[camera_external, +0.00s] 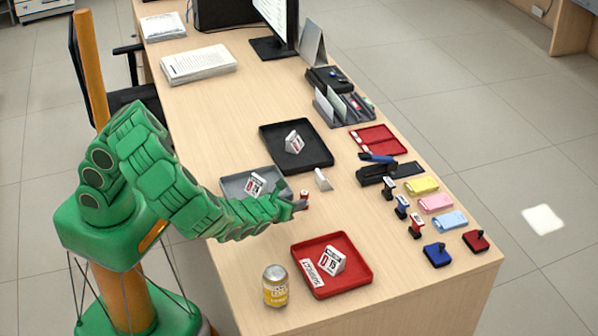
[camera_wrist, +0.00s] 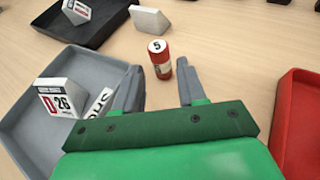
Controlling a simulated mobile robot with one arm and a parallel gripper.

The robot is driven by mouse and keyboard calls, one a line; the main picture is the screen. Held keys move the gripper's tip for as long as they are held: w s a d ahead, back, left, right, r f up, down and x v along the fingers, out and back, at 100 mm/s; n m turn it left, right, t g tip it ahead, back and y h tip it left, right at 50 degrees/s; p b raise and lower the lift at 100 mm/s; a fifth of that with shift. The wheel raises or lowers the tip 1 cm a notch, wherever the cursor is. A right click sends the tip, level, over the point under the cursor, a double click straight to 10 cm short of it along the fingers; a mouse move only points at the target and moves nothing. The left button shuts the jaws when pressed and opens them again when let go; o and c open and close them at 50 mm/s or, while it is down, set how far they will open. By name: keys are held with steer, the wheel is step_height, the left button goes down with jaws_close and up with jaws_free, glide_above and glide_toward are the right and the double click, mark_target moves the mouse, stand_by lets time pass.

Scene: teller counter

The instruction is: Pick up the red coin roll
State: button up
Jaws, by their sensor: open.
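The red coin roll (camera_wrist: 160,62) stands upright on the wooden counter. In the wrist view it has a white top with a dark "5" and a pale band. In the external view only a small part of it (camera_external: 304,195) shows at the tip of my gripper (camera_external: 297,204). In the wrist view my gripper (camera_wrist: 160,88) is open. Its two grey fingers point toward the roll, which stands just beyond and between the fingertips. Nothing is held.
A grey tray (camera_wrist: 22,118) lies close on the left and a red tray (camera_wrist: 292,125) on the right. A black tray (camera_external: 268,143) and a small white block (camera_external: 322,180) are farther back. A yellow can (camera_external: 275,287) stands near the front edge. Stamps and pads fill the right side.

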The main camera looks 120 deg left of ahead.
mark_target(301, 198)
steer(key=shift+x, duration=3.85)
jaws_close()
